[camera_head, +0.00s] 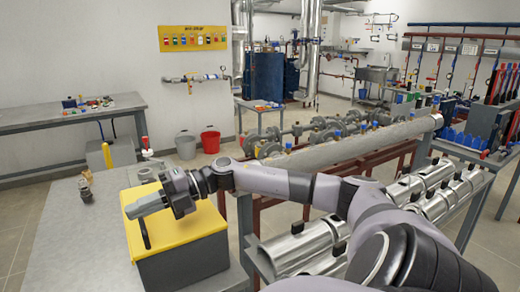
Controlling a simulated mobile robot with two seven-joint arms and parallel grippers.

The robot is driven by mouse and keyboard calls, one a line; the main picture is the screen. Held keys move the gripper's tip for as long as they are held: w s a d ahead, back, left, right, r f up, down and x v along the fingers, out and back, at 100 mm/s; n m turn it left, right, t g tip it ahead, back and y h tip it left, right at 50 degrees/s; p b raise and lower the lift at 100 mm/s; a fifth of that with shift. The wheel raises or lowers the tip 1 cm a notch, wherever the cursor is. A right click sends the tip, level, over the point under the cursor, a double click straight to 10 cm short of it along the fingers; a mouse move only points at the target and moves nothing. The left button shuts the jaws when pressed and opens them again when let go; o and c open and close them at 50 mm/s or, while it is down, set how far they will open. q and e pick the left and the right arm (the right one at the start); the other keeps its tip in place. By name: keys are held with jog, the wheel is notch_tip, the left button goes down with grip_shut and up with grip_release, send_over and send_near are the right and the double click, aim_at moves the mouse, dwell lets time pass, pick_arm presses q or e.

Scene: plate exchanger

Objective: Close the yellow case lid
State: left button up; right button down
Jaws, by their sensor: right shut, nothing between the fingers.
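The yellow case lid (187,237) lies over the dark grey case body (190,266) on the near grey table and looks flat on it. A dark handle (144,234) shows at the lid's left side. My right gripper (132,210) reaches in from the right and is over the lid, its fingers shut and empty, pointing left. The gripper hides part of the lid, and I cannot tell whether it touches it. My left gripper is not in view.
Small dark fittings (86,190) stand on the grey table (75,240) left of the case. A white item with a red top (147,165) stands behind it. Large metal pipes (305,247) lie on a rack to the right. Grey (186,147) and red (210,142) buckets stand farther back.

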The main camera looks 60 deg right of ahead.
jog(key=shift+r, duration=0.1)
notch_tip(320, 180, up, 14)
jog(key=s+d+p, duration=0.1)
jog(key=d+p, duration=0.1)
jog(key=shift+s+f, duration=0.2)
jog(key=shift+s, duration=0.1)
jog(key=shift+d, duration=0.1)
